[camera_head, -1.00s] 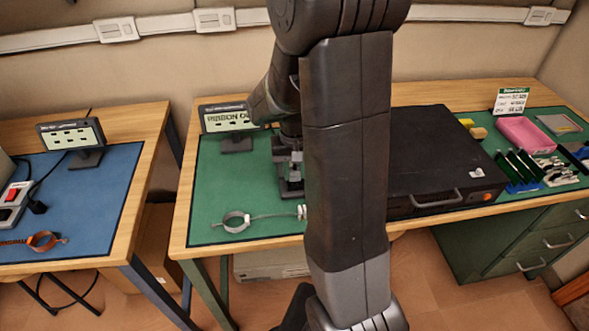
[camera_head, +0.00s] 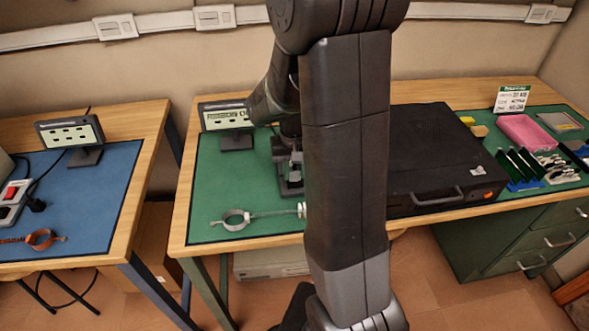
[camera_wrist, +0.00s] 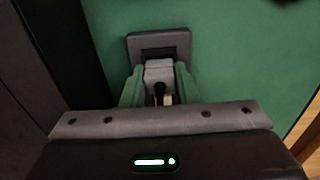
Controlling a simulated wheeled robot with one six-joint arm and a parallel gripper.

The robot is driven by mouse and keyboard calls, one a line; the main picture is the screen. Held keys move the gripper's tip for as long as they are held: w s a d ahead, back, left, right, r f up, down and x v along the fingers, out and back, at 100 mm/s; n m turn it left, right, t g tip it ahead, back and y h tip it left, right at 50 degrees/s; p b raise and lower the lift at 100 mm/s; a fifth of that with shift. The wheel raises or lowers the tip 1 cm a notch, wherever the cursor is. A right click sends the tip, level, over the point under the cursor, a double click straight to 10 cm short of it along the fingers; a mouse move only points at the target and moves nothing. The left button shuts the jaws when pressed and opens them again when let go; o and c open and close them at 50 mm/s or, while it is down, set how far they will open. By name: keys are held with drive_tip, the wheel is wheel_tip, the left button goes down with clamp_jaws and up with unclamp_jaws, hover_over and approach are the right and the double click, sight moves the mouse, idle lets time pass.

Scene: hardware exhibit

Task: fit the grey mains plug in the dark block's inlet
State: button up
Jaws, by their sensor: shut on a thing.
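In the wrist view my gripper (camera_wrist: 159,88) is shut on the grey mains plug (camera_wrist: 158,70), with a green finger on each side of it. A dark cord end shows at the plug's near side. The dark block (camera_wrist: 181,42) lies straight ahead of the plug, with a black slot-like opening facing it. The plug's front is at or very close to this opening; I cannot tell whether it has entered. In the head view my gripper (camera_head: 288,160) is low over the green mat, partly hidden by my arm.
The green mat (camera_head: 215,180) is clear to the left, apart from a metal ring clamp (camera_head: 236,220). A large black case (camera_head: 435,150) stands close on the right. A small display (camera_head: 226,117) stands behind. A pink tray (camera_head: 524,133) is farther right.

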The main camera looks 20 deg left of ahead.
drive_tip(key=shift+f+b, duration=0.35)
drive_tip(key=shift+f, duration=0.2)
drive_tip(key=o, duration=0.8)
drive_tip(key=shift+o, duration=0.2)
drive_tip(key=o, duration=0.3)
drive_tip(key=shift+o, duration=0.2)
drive_tip(key=shift+r+p, duration=0.65)
drive_tip(key=shift+r, duration=0.15)
drive_tip(key=shift+r+p, duration=2.35)
drive_tip(key=shift+r, duration=0.55)
